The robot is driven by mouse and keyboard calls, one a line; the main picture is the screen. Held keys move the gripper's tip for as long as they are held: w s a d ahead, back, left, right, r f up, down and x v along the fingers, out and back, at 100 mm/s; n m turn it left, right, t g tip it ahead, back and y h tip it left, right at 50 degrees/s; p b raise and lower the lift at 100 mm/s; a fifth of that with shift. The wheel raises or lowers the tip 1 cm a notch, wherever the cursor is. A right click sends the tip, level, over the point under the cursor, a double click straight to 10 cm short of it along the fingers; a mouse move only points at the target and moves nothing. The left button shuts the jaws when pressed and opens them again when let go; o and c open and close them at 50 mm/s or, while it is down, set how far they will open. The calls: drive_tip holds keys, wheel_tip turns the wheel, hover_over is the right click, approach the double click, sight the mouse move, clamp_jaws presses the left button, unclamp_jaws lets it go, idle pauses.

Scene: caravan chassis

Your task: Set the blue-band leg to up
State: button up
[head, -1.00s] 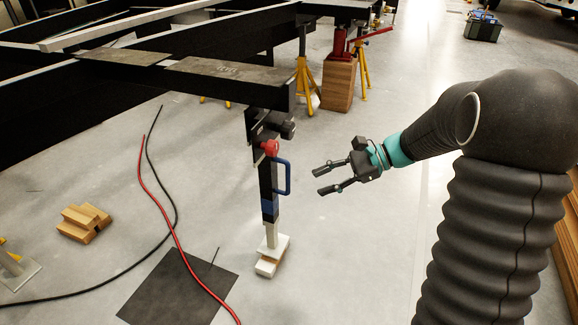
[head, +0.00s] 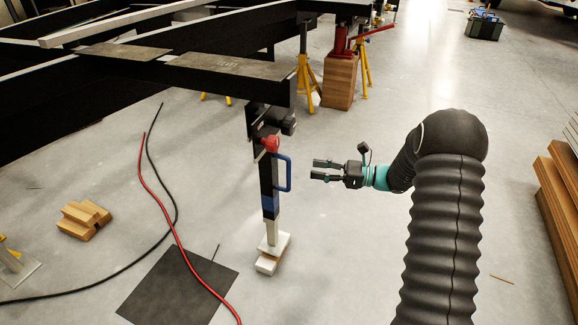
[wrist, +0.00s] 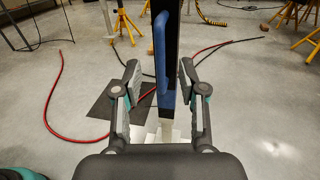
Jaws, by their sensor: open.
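The blue-band leg (head: 268,190) hangs upright from the black chassis frame. It has a black upper tube, a blue band (head: 270,206) low down, a pale inner tube and a foot on pale blocks (head: 272,252). A red knob (head: 270,144) sits near its top, and a blue handle (head: 284,173) is on its right side. My gripper (head: 322,170) is open and empty, to the right of the handle and apart from it, pointing left. In the wrist view the leg with its blue band (wrist: 167,103) shows beyond and between the open fingers (wrist: 163,85).
Yellow stands (head: 303,80) and a wooden block stack (head: 340,85) stand behind. The floor around my gripper is clear.

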sight(289, 163)
drive_tip(key=a, duration=0.3)
drive_tip(key=w+a, duration=0.1)
drive_tip(key=a, duration=0.5)
drive_tip(key=shift+w+a, duration=0.1)
drive_tip(key=shift+w, duration=0.1)
clamp_jaws()
